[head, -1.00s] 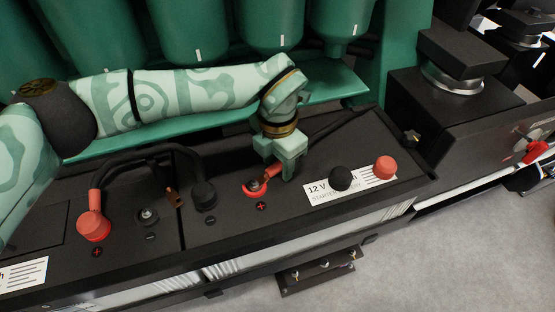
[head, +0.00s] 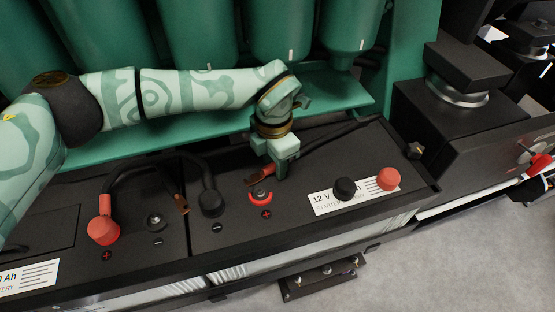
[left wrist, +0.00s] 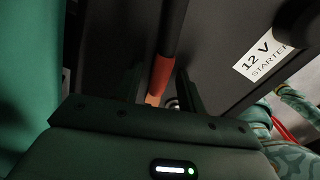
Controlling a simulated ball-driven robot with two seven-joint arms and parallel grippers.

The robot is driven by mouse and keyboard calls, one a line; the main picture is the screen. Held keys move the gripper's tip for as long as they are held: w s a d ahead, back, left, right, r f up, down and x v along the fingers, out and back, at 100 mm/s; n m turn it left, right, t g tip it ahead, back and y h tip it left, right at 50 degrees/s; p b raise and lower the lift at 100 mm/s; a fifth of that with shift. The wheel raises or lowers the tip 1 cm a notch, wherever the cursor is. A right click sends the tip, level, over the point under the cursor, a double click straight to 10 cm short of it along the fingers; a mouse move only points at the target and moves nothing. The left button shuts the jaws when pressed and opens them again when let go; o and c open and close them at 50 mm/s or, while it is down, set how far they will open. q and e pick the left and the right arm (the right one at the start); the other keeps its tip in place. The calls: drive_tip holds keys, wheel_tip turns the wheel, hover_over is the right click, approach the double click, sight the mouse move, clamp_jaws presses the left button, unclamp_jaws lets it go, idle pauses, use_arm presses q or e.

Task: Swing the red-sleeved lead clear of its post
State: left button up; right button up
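The red-sleeved lead (head: 255,178) shows beneath my left gripper (head: 278,173), its lug end pointing left. Its black cable (head: 340,136) runs back to the right. The lug is behind and slightly left of its post (head: 260,193), which stands uncovered in a red ring marked plus. In the left wrist view the red sleeve (left wrist: 162,75) lies between the two fingers of the left gripper (left wrist: 160,95), which look closed on it. The lug is partly hidden there. My right gripper is not in view.
A black cap (head: 211,203) and a loose copper lug (head: 181,204) sit to the left, near a bare minus post (head: 154,221). A red-capped terminal (head: 103,231) is farther left. Black (head: 344,188) and red (head: 388,179) caps rest on the right. Green cylinders (head: 280,30) rise behind.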

use_arm(q)
wheel_tip(320, 180, up, 8)
drive_tip(key=p, duration=0.3)
wheel_tip(320, 180, up, 8)
drive_tip(key=p, duration=0.2)
drive_tip(key=shift+r+p, duration=0.15)
drive_tip(key=shift+p, duration=0.25)
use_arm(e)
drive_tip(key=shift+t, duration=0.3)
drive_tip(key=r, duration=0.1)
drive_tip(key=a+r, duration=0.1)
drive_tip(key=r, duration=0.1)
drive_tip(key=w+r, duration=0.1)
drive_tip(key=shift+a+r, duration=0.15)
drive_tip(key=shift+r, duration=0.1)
